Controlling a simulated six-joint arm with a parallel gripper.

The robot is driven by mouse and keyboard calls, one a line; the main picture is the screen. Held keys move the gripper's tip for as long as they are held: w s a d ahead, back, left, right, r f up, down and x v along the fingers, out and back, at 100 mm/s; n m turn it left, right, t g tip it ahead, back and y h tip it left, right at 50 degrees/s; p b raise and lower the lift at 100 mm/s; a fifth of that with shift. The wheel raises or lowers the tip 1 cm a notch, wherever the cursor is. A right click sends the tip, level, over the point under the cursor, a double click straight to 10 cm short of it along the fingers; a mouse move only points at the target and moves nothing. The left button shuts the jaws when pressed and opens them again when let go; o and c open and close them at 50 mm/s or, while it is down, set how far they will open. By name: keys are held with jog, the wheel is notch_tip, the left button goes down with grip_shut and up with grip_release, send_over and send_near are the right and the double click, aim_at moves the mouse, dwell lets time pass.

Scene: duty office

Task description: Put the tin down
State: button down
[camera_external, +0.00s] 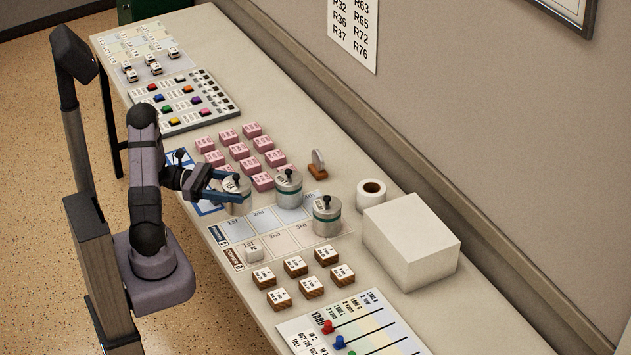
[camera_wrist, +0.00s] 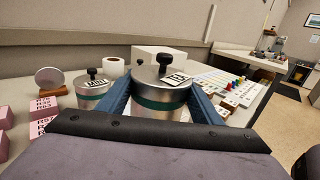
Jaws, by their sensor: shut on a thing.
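My gripper (camera_external: 230,187) is shut on a silver tin (camera_external: 238,203) with a green band, a black knob and a white label on its lid. The tin is upright at the upper row's 1st space on the printed board (camera_external: 259,238); I cannot tell whether its base touches the board. In the wrist view the held tin (camera_wrist: 160,112) sits between my two blue fingers. A second tin (camera_external: 288,196) stands at the back of the board, and it also shows left of the held one in the wrist view (camera_wrist: 92,101). A third tin (camera_external: 327,222) stands near the board's right end.
Pink blocks (camera_external: 239,151) lie beyond the tins, with a round disc on a wooden stand (camera_external: 317,160) beside them. A tape roll (camera_external: 371,192) and a white box (camera_external: 411,238) stand toward the wall. Several wood-based blocks (camera_external: 295,267) lie in front of the board.

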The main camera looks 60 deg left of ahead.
jog(key=shift+r, duration=1.35)
jog(key=w+d+r+m+g+h+p, duration=0.1)
jog(key=w+d+m+g+h, duration=0.3)
jog(key=d, duration=0.8)
jog(key=w+d+r+m+g+p, duration=0.1)
jog(key=d+m+g, duration=0.35)
jog(key=d, duration=0.85)
jog(key=w+d+r+m+g+h+p, duration=0.1)
jog(key=w+d+m+g+h, duration=0.15)
jog(key=d+g, duration=0.65)
jog(key=w+d+r+n+t+y, duration=0.1)
jog(key=w+d+r+n+t, duration=0.1)
jog(key=w+r+t, duration=0.35)
jog(key=w+d+r+n+t+y, duration=0.1)
jog(key=w+r+n+t, duration=0.15)
jog(key=w, duration=0.65)
jog(key=w+d+r+n+t+y, duration=0.1)
jog(key=w+d+r+n+t, duration=0.15)
jog(key=w+t, duration=0.4)
jog(key=n+y+p, duration=0.1)
jog(key=n+p, duration=0.1)
send_over(407, 236)
jog(key=shift+f, duration=5.55)
